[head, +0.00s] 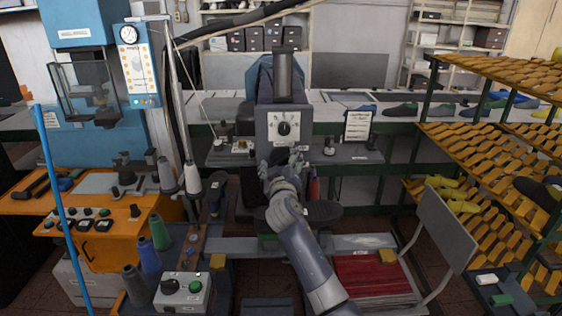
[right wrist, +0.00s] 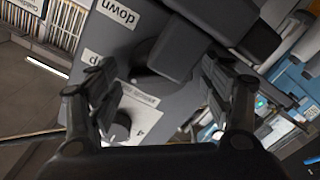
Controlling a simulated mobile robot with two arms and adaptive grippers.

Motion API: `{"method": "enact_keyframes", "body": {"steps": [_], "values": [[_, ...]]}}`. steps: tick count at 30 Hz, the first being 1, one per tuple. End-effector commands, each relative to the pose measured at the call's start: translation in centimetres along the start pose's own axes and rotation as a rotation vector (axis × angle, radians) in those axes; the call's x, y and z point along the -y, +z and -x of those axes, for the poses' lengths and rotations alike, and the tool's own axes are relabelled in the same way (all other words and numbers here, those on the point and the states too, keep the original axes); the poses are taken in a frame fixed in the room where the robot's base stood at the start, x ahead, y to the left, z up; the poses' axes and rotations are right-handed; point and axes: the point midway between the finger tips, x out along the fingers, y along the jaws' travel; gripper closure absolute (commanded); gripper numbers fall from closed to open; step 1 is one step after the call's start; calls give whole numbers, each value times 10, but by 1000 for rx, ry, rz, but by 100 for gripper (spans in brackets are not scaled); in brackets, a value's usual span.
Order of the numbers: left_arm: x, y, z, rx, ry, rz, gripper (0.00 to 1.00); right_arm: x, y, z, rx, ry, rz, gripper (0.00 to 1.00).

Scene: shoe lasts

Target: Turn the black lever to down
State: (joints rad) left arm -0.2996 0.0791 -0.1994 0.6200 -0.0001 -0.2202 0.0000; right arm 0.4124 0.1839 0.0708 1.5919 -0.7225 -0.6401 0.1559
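The grey machine (head: 284,120) stands at the centre of the head view, with a round dial on its front. My right gripper (head: 282,158) is just below that dial and covers part of the machine. In the right wrist view my right gripper (right wrist: 160,88) is open, its two fingers apart with nothing clamped. The black lever (right wrist: 175,48) shows there beyond and between the fingers, its thick end toward the upper right. A "down" label (right wrist: 117,12) and a partly readable label, probably "up" (right wrist: 96,64), are upside down on the grey panel. My left gripper is not in view.
A small knob (right wrist: 118,130) with a scale sits near the left finger in the right wrist view. In the head view, a bench (head: 225,157) with small parts flanks the machine. An orange rack (head: 480,165) stands right and thread cones (head: 160,232) stand left.

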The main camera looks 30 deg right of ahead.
Motion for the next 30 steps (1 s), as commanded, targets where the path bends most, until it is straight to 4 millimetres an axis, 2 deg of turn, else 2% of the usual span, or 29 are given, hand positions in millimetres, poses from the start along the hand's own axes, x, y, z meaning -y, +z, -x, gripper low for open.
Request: {"method": "enact_keyframes", "body": {"steps": [1, 5, 6, 14, 20, 30], "values": [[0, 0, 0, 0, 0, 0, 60, 0, 0, 0, 0, 0, 0, 38], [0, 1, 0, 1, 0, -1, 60, 0, 0, 0, 0, 0, 0, 67], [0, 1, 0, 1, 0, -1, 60, 0, 0, 0, 0, 0, 0, 71], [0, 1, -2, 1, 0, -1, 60, 1, 1, 0, 1, -1, -12, 71], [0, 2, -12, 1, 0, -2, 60, 2, 3, 0, 2, -1, -81, 71], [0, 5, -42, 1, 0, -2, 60, 2, 4, 0, 1, -1, -353, 71]]}}
